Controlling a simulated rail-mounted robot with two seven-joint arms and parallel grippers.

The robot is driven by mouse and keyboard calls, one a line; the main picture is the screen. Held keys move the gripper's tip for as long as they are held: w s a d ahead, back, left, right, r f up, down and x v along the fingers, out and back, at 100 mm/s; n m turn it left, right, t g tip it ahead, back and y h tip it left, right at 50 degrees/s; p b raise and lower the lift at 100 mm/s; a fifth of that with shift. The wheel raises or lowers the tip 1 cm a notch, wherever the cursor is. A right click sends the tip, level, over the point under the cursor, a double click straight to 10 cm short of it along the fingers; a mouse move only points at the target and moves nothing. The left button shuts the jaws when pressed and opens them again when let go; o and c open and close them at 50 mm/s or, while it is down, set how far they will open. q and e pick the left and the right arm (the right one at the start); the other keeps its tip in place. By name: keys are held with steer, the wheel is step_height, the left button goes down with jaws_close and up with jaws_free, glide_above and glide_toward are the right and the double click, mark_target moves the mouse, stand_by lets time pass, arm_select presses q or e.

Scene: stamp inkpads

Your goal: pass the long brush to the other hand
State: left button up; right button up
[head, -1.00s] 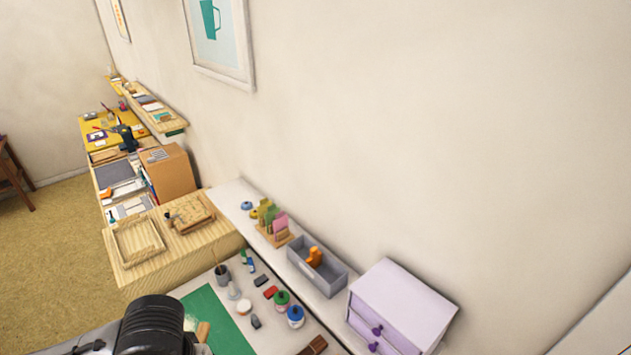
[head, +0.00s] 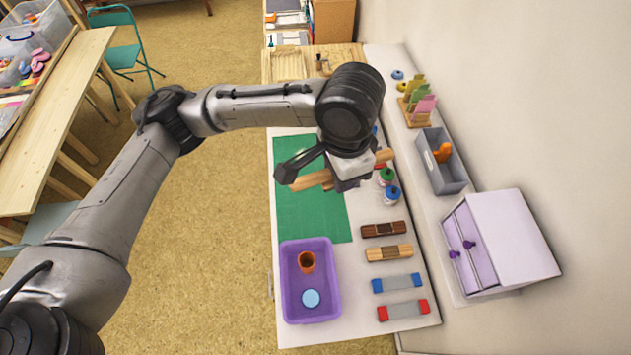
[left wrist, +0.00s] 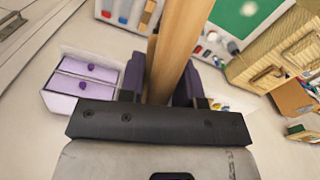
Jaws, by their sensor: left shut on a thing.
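The long brush (head: 312,181) shows as a light wooden handle, held roughly level above the green mat (head: 309,215). My left gripper (left wrist: 160,82) is shut on it; the brush (left wrist: 178,45) runs between the two dark fingers in the left wrist view. In the head view, my left wrist covers the middle of the brush, and the fingertips are hard to see. A short wooden end shows to the right of the wrist. I cannot tell clearly which end carries the bristles. My right gripper is in neither view.
A purple tray (head: 332,266) with an orange cup and a blue disc stands at the table's front. Several stampers lie to its right. Ink bottles (head: 391,195) stand near the gripper. A lilac drawer box (head: 515,240) and grey bin (head: 452,177) are on the right shelf.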

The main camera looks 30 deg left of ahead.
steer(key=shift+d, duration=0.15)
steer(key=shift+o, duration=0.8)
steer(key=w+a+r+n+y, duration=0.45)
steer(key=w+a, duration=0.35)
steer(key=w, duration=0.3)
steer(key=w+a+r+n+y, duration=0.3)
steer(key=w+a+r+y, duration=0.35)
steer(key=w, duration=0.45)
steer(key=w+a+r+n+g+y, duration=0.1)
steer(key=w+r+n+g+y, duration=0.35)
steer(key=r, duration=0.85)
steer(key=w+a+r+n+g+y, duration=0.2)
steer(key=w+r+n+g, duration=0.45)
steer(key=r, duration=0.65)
arm_select(q)
steer(key=w+d+r+m, duration=0.5)
steer(key=d+r+m, duration=0.1)
steer(key=r+m, duration=0.1)
steer(key=shift+w+d+m, duration=0.15)
steer(key=shift+w+m, duration=0.05)
steer(key=shift+m, duration=0.3)
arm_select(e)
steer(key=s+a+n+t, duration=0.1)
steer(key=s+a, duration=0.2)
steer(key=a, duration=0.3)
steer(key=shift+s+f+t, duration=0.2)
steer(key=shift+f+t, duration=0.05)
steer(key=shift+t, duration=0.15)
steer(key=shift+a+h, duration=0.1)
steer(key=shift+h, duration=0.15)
